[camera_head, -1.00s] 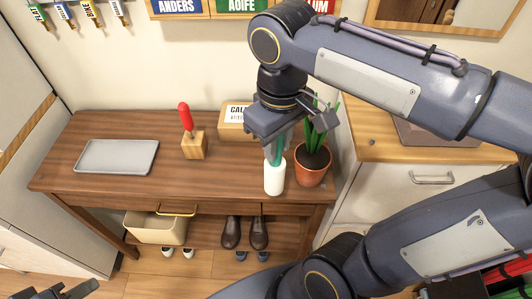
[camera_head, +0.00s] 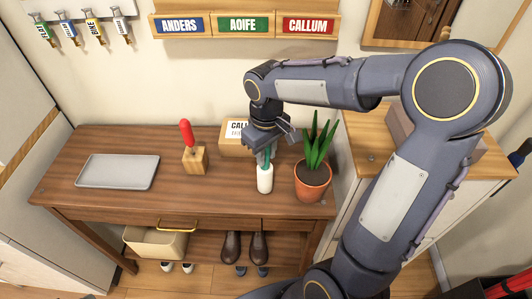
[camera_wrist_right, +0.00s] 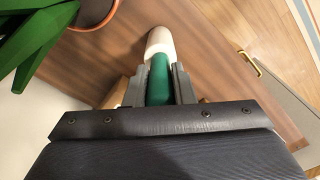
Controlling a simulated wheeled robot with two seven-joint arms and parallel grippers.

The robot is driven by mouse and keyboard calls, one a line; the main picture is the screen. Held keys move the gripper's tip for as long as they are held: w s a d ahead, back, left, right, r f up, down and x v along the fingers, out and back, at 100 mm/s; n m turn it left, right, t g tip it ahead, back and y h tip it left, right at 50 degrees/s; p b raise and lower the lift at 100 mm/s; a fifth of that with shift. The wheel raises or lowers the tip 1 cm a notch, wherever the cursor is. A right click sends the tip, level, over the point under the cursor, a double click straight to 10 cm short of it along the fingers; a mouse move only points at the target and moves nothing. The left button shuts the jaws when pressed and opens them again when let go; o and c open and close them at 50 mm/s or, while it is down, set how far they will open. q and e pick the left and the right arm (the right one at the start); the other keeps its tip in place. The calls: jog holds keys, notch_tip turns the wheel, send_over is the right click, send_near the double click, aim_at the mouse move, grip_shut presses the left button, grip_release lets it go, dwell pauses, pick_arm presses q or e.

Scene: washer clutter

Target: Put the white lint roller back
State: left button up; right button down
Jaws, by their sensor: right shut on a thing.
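The white lint roller (camera_head: 265,181) hangs upright by its green handle, roller end down, over the dresser top. My right gripper (camera_head: 263,150) is shut on the green handle. In the right wrist view the handle lies between the two fingers (camera_wrist_right: 160,85), with the white roller (camera_wrist_right: 160,42) beyond them. I cannot tell whether the roller's lower end touches the wood. A wooden block (camera_head: 195,161) with a red-handled thing (camera_head: 187,133) standing in it is to the left. My left gripper is out of view.
A potted plant (camera_head: 312,181) stands close to the right of the roller. A cardboard box (camera_head: 233,147) with a name label is behind it. A grey tray (camera_head: 117,172) lies at the left. The dresser top (camera_head: 220,195) is clear in front of the block.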

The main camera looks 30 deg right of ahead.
jog(key=shift+f, duration=0.25)
jog(key=shift+f, duration=0.15)
jog(key=c, duration=1.2)
grip_release()
jog(key=shift+c, duration=0.2)
notch_tip(320, 180, up, 12)
jog(key=shift+s+r+p, duration=0.1)
jog(key=shift+p, duration=0.35)
jog(key=s+a+f+m+t+y, duration=0.2)
jog(key=s+f, duration=0.1)
jog(key=s, duration=0.5)
jog(key=s+a+f+m+t+y, duration=0.1)
jog(key=s+a+f+m+t, duration=0.1)
jog(key=s, duration=0.6)
jog(key=shift+s+f+m+t+y, duration=0.3)
jog(key=shift+s+f+t+y, duration=0.1)
jog(key=shift+f+t, duration=0.5)
